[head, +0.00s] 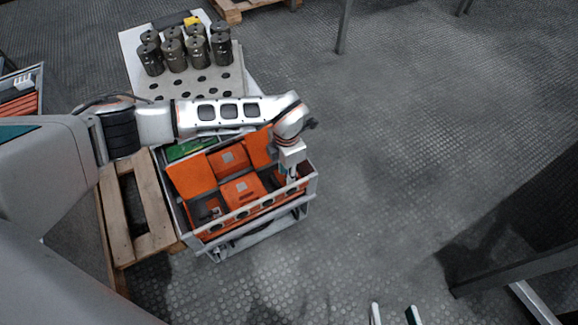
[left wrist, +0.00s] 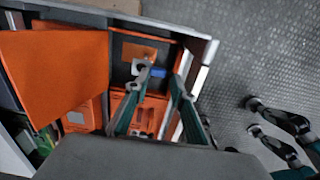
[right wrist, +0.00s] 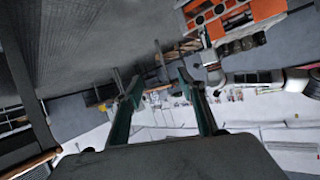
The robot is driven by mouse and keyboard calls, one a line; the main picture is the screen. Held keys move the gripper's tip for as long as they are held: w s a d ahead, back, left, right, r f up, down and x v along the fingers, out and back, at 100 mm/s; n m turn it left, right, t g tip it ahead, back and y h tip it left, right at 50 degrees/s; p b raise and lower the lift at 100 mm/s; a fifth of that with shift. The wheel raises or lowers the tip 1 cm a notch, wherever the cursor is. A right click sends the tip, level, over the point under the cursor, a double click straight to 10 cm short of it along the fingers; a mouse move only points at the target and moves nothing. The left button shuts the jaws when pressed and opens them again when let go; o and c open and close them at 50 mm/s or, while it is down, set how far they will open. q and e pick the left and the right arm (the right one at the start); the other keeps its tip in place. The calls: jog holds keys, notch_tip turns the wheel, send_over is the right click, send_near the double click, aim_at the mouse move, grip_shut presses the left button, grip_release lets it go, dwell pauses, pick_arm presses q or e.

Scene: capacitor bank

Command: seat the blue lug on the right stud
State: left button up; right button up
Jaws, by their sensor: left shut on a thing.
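My left gripper (head: 290,178) reaches down into the right end of an orange-lined bin. In the left wrist view its fingers (left wrist: 156,84) are shut on the blue lug (left wrist: 157,72), a small blue piece between the fingertips with a grey part beside it. The lug is over a dark compartment of the bin; I cannot tell whether it touches anything below. The right stud cannot be made out. My right gripper (head: 394,314) is open and empty at the bottom edge of the head view, away from the bin; its fingers (right wrist: 160,82) also show in the right wrist view.
The bin (head: 312,182) has a grey rim and raised orange flaps (head: 192,173). A wooden pallet (head: 115,215) lies to its left. Several grey cylinders (head: 172,50) stand on a perforated plate (head: 232,83) behind. Open floor (head: 400,150) lies to the right.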

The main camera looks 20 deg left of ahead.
pick_arm(q)
jog(key=f+b, duration=0.1)
jog(key=f, duration=0.1)
jog(key=f+b, duration=0.1)
jog(key=f, duration=0.1)
jog(key=shift+s, duration=0.2)
jog(key=shift+w+f+b, duration=0.1)
jog(key=shift+f+b, duration=0.2)
jog(key=shift+f, duration=0.4)
pick_arm(e)
jog(key=a+m, duration=0.1)
jog(key=s+a+m, duration=0.1)
jog(key=a, duration=0.1)
jog(key=a+f+m, duration=0.1)
jog(key=m, duration=0.1)
jog(key=shift+s+a+y, duration=0.3)
jog(key=shift+s+y, duration=0.05)
jog(key=shift+y, duration=0.05)
pick_arm(q)
jog(key=shift+d, duration=0.1)
